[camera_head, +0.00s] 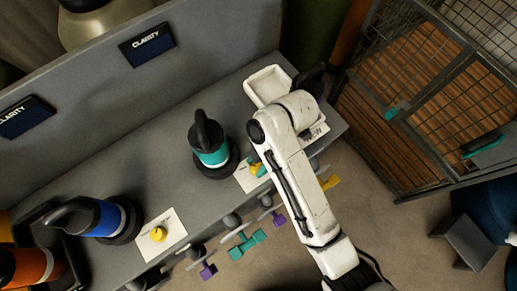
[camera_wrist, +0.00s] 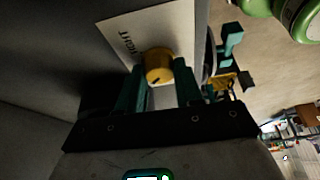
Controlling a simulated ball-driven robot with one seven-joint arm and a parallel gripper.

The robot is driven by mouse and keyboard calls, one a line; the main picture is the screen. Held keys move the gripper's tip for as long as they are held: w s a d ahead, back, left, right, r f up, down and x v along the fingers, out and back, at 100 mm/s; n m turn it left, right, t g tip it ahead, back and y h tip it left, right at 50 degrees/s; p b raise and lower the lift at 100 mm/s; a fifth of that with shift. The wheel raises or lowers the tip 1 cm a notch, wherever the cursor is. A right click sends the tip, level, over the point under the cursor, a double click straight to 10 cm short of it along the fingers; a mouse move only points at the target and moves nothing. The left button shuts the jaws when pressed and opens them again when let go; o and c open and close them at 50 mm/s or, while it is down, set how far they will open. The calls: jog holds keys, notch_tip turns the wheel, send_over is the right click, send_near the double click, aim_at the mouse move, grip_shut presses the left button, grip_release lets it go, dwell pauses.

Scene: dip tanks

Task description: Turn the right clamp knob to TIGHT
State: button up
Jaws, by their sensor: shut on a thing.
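The right clamp knob (camera_head: 254,169) is yellow and sits on a white label plate at the bench's front edge, right of the teal canister. My gripper (camera_head: 262,169) is at this knob, partly hidden by my arm. In the wrist view the yellow knob (camera_wrist: 158,62) is between the two teal fingers of my gripper (camera_wrist: 158,84), which is shut on it. A small dark mark shows on the knob's near side. Dark lettering on the label plate (camera_wrist: 165,28) lies left of the knob and is hard to read. The left yellow knob (camera_head: 158,234) stands apart on its own plate.
A teal canister (camera_head: 210,150) and a blue one (camera_head: 95,217) stand on the grey bench. A white tray (camera_head: 267,84) is at its far right end. Coloured valve handles (camera_head: 247,243) stick out along the front edge. A metal cage (camera_head: 430,100) stands to the right.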

jog(key=m+p, duration=0.1)
jog(key=m+t+p, duration=0.1)
jog(key=m+p, duration=0.1)
jog(key=shift+s+r+m+y, duration=0.15)
jog(key=shift+r+m+y, duration=0.05)
jog(key=shift+m+y, duration=0.1)
jog(key=m+t+p, duration=0.2)
jog(key=m+p, duration=0.2)
jog(key=m, duration=0.1)
jog(key=shift+s, duration=0.15)
jog(key=m, duration=0.2)
jog(key=m+t+p, duration=0.1)
jog(key=m, duration=0.1)
jog(key=shift+f+t, duration=0.2)
jog(key=shift+t, duration=0.1)
jog(key=shift+s+a+m+t+h, duration=0.1)
jog(key=shift+m+t+h, duration=0.3)
jog(key=shift+m, duration=0.75)
jog(key=shift+m+t+h, duration=0.3)
jog(key=shift+m+h, duration=0.2)
jog(key=shift+m, duration=0.65)
jog(key=o, duration=1)
jog(key=v, duration=1)
jog(key=shift+s+r, duration=0.15)
jog(key=shift+r, duration=0.2)
